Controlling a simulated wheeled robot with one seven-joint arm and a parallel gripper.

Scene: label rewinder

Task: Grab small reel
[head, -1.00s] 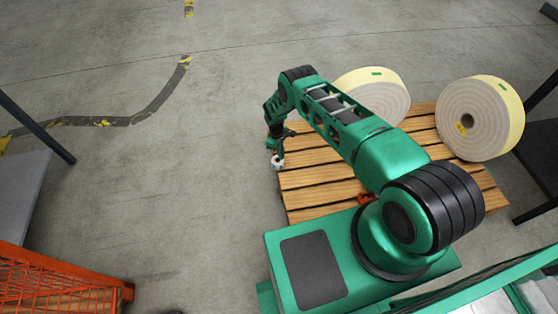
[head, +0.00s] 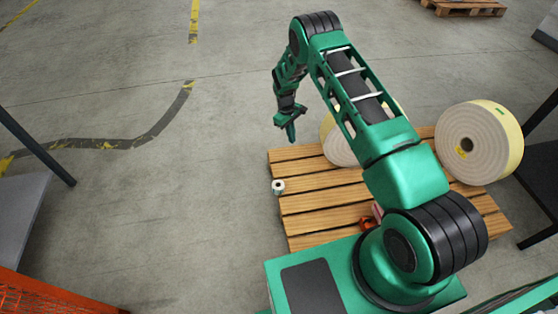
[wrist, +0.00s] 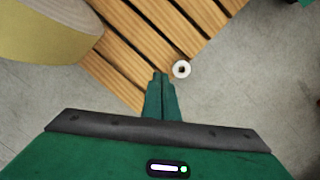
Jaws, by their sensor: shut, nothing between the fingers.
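The small reel (head: 278,187) is a little white roll with a dark core, standing at the left edge of the wooden pallet (head: 310,203). It also shows in the wrist view (wrist: 181,69), just right of and beyond the fingertips. My gripper (head: 291,137) is raised above the pallet's far left edge, apart from the reel. In the wrist view the fingers of my gripper (wrist: 160,75) are together with nothing between them.
Two large cream rolls stand on the pallet: one on the right (head: 478,143), one partly behind my arm (head: 338,140). A small orange object (head: 369,222) is near my base. The grey floor (head: 180,220) left of the pallet is clear.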

